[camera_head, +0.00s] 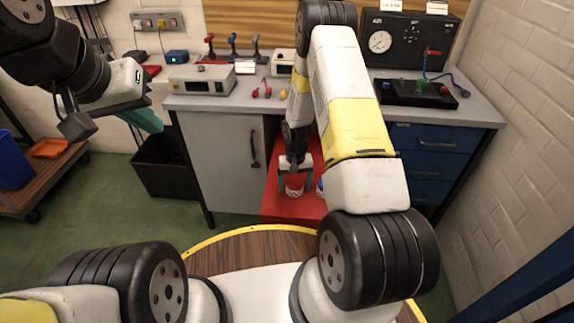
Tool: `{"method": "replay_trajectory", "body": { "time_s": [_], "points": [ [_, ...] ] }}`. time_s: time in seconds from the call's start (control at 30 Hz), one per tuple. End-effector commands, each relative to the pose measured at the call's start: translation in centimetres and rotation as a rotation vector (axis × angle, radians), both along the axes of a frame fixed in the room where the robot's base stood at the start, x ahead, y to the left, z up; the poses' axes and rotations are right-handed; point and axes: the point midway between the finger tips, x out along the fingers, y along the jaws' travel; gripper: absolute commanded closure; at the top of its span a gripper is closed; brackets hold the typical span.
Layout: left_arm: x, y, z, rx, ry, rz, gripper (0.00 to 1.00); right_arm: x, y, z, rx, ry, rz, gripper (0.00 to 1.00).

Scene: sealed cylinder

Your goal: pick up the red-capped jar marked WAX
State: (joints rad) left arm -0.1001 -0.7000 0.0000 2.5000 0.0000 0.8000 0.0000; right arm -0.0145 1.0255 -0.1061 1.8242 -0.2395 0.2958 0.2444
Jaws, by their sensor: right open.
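A small jar (294,192) with a red cap and a pale label stands on the red surface below the bench; its lettering is too small to read. My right gripper (295,183) points down over it, open, with one finger on each side of the cap. I cannot tell whether the fingers touch it. A blue-topped jar (320,187) stands just to the right, partly hidden by my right arm. My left gripper (108,112) is raised at the upper left, away from the jars, and its jaw opening is unclear.
The grey bench (222,103) carries instruments, tools and a black gauge panel (405,42). A grey cabinet door (222,150) is left of the red surface, blue drawers (430,138) right. A black bin (165,170) stands on the green floor. My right arm hides part of the red surface.

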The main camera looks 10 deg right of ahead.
Motion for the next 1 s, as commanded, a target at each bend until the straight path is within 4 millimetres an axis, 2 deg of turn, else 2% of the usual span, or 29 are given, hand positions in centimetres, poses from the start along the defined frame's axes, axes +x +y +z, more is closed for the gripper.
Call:
{"method": "replay_trajectory", "body": {
  "time_s": [0.27,0.6,0.63,1.0],
  "points": [
    [0.00,0.00,0.00,0.000,0.000,0.000,1.00,0.00,-0.03,-0.35,0.000,0.000,-0.001,0.18],
    [0.00,0.00,0.00,0.000,0.000,0.000,1.00,0.00,-0.03,-0.32,0.000,0.000,0.000,0.85],
    [0.00,0.00,0.00,0.000,0.000,0.000,1.00,0.01,-0.02,-0.31,0.000,-0.001,0.000,0.88],
    [0.00,0.00,0.00,0.000,0.000,0.000,1.00,0.09,-0.02,0.37,0.000,-0.002,-0.001,0.88]
  ]
}}
